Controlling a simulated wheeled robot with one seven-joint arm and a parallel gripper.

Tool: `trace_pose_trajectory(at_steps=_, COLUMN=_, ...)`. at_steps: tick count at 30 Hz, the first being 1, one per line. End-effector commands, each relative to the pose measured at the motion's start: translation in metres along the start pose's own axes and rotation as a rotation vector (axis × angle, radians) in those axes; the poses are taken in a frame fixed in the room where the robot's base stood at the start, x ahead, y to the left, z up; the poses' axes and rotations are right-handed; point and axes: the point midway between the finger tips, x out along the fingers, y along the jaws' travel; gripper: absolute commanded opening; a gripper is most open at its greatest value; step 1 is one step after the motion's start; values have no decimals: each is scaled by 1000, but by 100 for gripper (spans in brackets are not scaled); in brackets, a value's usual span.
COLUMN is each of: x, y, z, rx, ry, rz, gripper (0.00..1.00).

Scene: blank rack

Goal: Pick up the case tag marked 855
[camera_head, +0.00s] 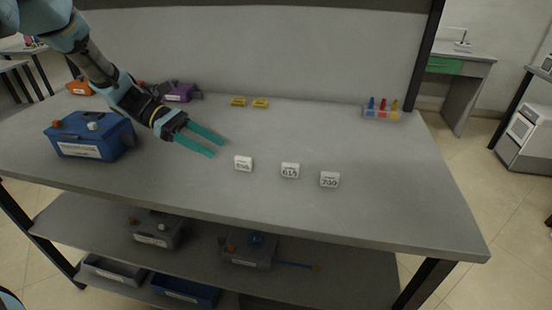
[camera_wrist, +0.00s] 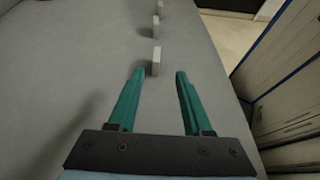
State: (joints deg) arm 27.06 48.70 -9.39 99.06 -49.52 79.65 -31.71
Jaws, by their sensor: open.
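Three small white tags stand in a row on the grey bench top in the head view. The left tag (camera_head: 243,163) has small print that seems to start with 8, but I cannot read it surely. The middle tag (camera_head: 290,170) looks like 614 and the right tag (camera_head: 329,179) like 700. My gripper (camera_head: 217,147) is open and empty, just left of the left tag. In the wrist view, the nearest tag (camera_wrist: 156,62) stands edge-on just beyond and between the open fingertips (camera_wrist: 160,74), with the other two tags behind it.
The grey bench (camera_head: 400,215) is clear around the tags. A blue box (camera_head: 95,137) stands at the left, with a purple item (camera_head: 180,93) behind. Two yellow pieces (camera_head: 260,103) and a rack of coloured items (camera_head: 381,113) sit along the back.

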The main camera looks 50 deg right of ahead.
Motion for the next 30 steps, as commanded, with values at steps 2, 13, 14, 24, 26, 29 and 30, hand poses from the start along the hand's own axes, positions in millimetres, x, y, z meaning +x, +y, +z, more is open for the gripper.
trace_pose_trajectory(at_steps=2, x=7, y=4, z=4, rx=-6, ry=-21, rz=-2, gripper=50)
trace_pose_trajectory(at_steps=13, x=55, y=3, z=5, rx=-7, ry=-22, rz=-2, gripper=50)
trace_pose_trajectory(at_steps=14, x=57, y=3, z=4, rx=-7, ry=-22, rz=-2, gripper=50)
trace_pose_trajectory(at_steps=24, x=89, y=4, z=7, rx=-8, ry=-20, rz=-5, gripper=50)
trace_pose_trajectory(at_steps=26, x=98, y=4, z=6, rx=-8, ry=-21, rz=-5, gripper=50)
trace_pose_trajectory(at_steps=29, x=108, y=4, z=5, rx=-6, ry=-20, rz=-2, gripper=50)
trace_pose_trajectory(at_steps=30, x=110, y=4, z=4, rx=-6, ry=-20, rz=-1, gripper=50)
